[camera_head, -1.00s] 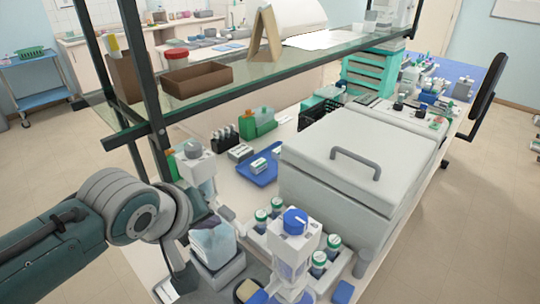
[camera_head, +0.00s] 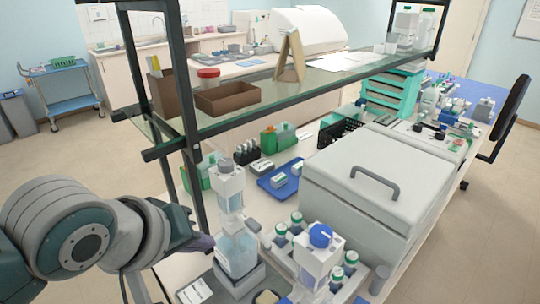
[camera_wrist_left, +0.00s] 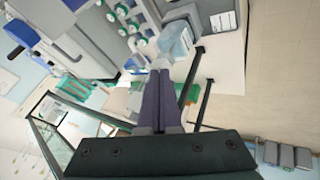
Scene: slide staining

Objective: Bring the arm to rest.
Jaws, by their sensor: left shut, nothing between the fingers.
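My left gripper (camera_head: 205,243) is at the left edge of the bench in the head view, with its arm coming in from the left. Its dark purple fingers are together and empty in the left wrist view (camera_wrist_left: 160,92). In the head view, the fingertips are close to a clear bottle with bluish contents (camera_head: 237,252) on a grey stand. I cannot tell whether they touch. My right gripper is in neither view.
A dark shelf post (camera_head: 193,165) and a glass shelf (camera_head: 330,68) stand close behind the arm. A white lidded box (camera_head: 340,175) fills the bench middle. A blue-capped bottle (camera_head: 318,258), green-capped bottles and a blue tray (camera_head: 272,186) are nearby. Floor left of the bench is clear.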

